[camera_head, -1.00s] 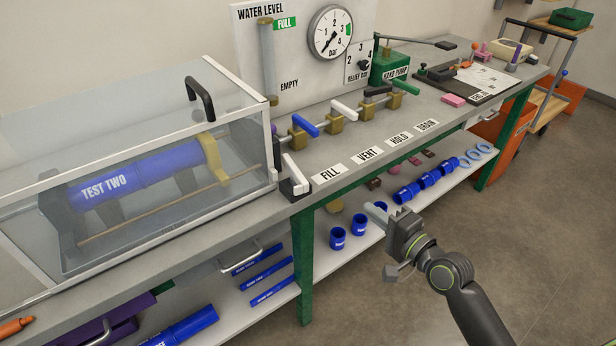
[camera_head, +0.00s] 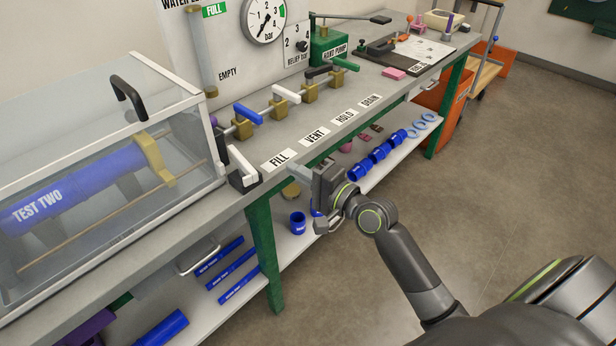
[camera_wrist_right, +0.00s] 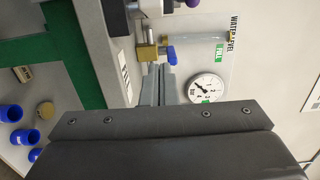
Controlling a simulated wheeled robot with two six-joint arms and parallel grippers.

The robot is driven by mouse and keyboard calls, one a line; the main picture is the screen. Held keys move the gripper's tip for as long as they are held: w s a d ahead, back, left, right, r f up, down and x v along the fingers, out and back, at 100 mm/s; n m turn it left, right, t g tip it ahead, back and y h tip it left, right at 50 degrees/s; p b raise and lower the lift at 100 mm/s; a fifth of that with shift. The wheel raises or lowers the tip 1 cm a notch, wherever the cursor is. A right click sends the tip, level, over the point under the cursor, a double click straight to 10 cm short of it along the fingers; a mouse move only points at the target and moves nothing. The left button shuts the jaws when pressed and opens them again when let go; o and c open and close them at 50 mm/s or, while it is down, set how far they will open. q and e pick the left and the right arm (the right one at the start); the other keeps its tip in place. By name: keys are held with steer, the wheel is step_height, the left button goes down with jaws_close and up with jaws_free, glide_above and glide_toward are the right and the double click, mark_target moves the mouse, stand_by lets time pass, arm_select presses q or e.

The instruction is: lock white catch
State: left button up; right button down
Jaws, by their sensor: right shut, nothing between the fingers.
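The white catch (camera_head: 243,164) is a white lever on a black base. It sits at the front right corner of the clear test box (camera_head: 110,150), near the bench's front edge, with the lever slanting up. In the right wrist view its black base (camera_wrist_right: 116,18) shows at the top, partly cut off. My right gripper (camera_head: 293,168) is right of the catch, near the bench's front edge, apart from it. Its fingers (camera_wrist_right: 160,72) are shut with nothing between them. My left gripper is not in view.
Valves with blue (camera_head: 248,114), white (camera_head: 285,94), black and green handles stand behind the labels FILL, VENT, HOLD and DRAIN (camera_head: 371,100). A gauge (camera_head: 264,18) is on the back panel. Blue fittings (camera_head: 378,153) lie on the lower shelf.

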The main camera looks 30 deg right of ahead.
mark_target(243, 167)
steer(key=w+a+p, duration=0.1)
steer(key=w+a, duration=0.2)
steer(key=a, duration=0.2)
steer(key=shift+w+a, duration=0.25)
steer(key=shift+a, duration=0.15)
